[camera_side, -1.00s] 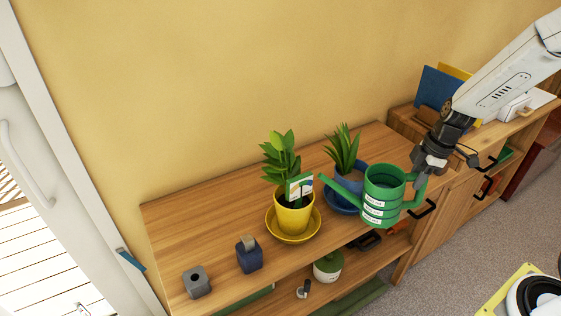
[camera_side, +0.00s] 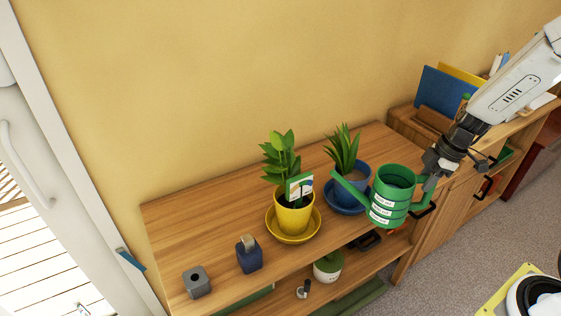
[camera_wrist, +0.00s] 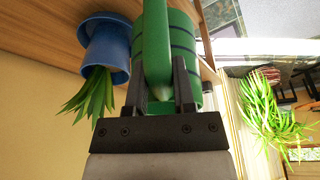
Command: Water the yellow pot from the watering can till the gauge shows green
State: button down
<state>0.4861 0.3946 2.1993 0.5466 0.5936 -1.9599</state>
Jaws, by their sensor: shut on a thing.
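The yellow pot (camera_side: 293,218) stands upright on a yellow saucer (camera_side: 276,234) on the wooden shelf top, with a leafy plant in it. A gauge card (camera_side: 300,186) stands in the pot; its colours are too small to read surely. The green watering can (camera_side: 390,183) is in the air to the right of the yellow pot, in front of the blue pot, its spout pointing left, apart from the yellow pot. My gripper (camera_side: 432,172) is shut on the can's handle. The wrist view shows the fingers (camera_wrist: 163,85) around the green handle (camera_wrist: 156,40). No water shows.
A blue pot (camera_side: 361,182) with a spiky plant stands behind the can, also in the wrist view (camera_wrist: 108,50). A blue holder (camera_side: 249,258) and a grey block (camera_side: 197,282) stand at the shelf's left. A green-and-white pot (camera_side: 327,267) sits on the lower shelf.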

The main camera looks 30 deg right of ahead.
jog(key=s+d+r, duration=0.2)
jog(key=d+r, duration=0.2)
jog(key=shift+s, duration=0.25)
dwell(0.4)
jog(key=shift+d, duration=0.1)
dwell(1.8)
